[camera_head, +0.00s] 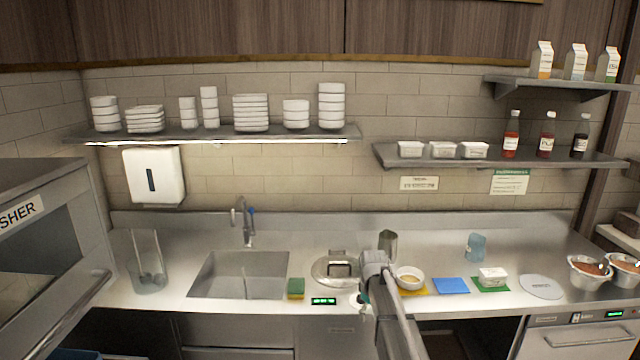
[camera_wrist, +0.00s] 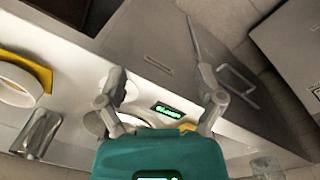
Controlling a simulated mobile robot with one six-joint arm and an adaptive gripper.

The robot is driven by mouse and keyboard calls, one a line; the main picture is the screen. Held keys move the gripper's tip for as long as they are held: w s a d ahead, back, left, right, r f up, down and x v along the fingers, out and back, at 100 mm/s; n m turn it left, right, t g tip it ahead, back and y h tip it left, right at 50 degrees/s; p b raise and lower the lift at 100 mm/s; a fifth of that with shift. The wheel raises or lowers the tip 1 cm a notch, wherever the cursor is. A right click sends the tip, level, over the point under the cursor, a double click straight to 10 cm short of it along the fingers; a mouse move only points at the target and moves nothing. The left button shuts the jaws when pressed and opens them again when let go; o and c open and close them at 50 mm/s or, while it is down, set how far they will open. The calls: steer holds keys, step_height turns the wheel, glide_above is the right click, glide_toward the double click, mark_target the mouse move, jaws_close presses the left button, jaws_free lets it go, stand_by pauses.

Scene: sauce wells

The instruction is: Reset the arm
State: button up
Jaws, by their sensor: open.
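My gripper (camera_head: 362,299) hangs over the front edge of the steel counter in the head view, just left of a white bowl on a yellow mat. In the wrist view my gripper (camera_wrist: 161,82) shows two grey fingers spread apart with nothing between them. A green-lit display (camera_head: 323,301) lies on the counter to its left, and it also shows beyond the fingers in the wrist view (camera_wrist: 168,110). A small white round thing beside the gripper is partly hidden by it.
The sink (camera_head: 240,275) is at left, with a sponge (camera_head: 296,288) and a lidded pan (camera_head: 326,270) right of it. The white bowl (camera_head: 410,277), blue mat (camera_head: 451,286) and white tub (camera_head: 492,277) stand right of my arm. Shelves hold dishes and bottles above.

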steer(key=s+f+m+b, duration=0.3)
steer(key=s+f+b, duration=0.1)
steer(key=s, duration=0.9)
steer(key=s+d+f+m+b, duration=0.1)
steer(key=s+f+m+b, duration=0.3)
steer(key=s, duration=0.9)
steer(key=shift+s+f+b, duration=0.25)
steer(key=shift+f+b, duration=0.1)
steer(key=shift+f, duration=0.15)
steer(key=shift+d, duration=0.1)
